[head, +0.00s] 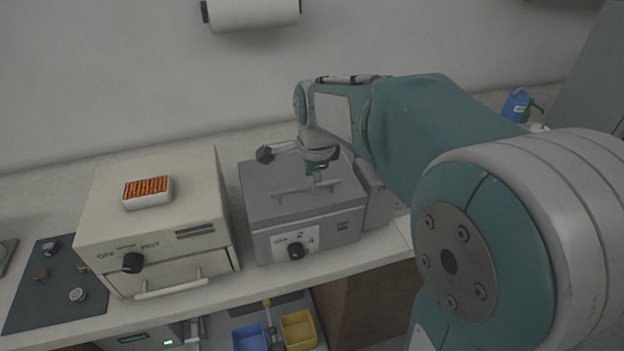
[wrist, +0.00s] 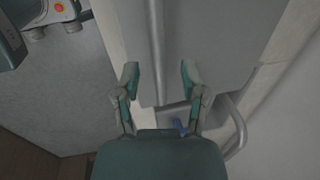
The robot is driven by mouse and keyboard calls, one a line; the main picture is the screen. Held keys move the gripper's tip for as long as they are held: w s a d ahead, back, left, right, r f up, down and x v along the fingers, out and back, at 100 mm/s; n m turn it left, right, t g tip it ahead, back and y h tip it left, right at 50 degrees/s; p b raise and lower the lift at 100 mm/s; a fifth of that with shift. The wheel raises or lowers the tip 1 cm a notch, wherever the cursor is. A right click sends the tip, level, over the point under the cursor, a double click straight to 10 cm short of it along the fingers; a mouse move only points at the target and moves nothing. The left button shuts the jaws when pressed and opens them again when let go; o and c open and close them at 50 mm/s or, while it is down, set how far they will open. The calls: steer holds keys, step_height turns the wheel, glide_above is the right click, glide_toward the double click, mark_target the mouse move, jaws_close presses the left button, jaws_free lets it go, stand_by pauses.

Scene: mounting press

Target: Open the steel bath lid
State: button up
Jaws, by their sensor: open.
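The steel bath is a grey box in the middle of the bench in the head view. Its lid (head: 265,200) is down flat, with a bar handle (head: 295,190) across the top. My gripper (head: 318,172) is over the lid near the handle, partly hidden by my wrist. In the wrist view my gripper (wrist: 160,78) is open, one finger on each side of the handle bar (wrist: 155,45), with the grey lid (wrist: 215,40) behind. No finger clearly touches the bar. I cannot tell the exact height of the fingers above the lid.
A cream oven (head: 190,240) with an orange-striped box (head: 147,192) on top stands left of the bath. A dark mat (head: 50,295) with small pieces lies further left. A bent tube (wrist: 238,125) shows beside the lid. Blue (head: 250,338) and yellow (head: 298,330) bins sit below.

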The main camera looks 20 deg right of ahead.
steer(key=shift+w+f, duration=0.1)
steer(key=shift+f, duration=0.4)
steer(key=shift+a, duration=0.1)
jaws_close()
steer(key=shift+r, duration=0.15)
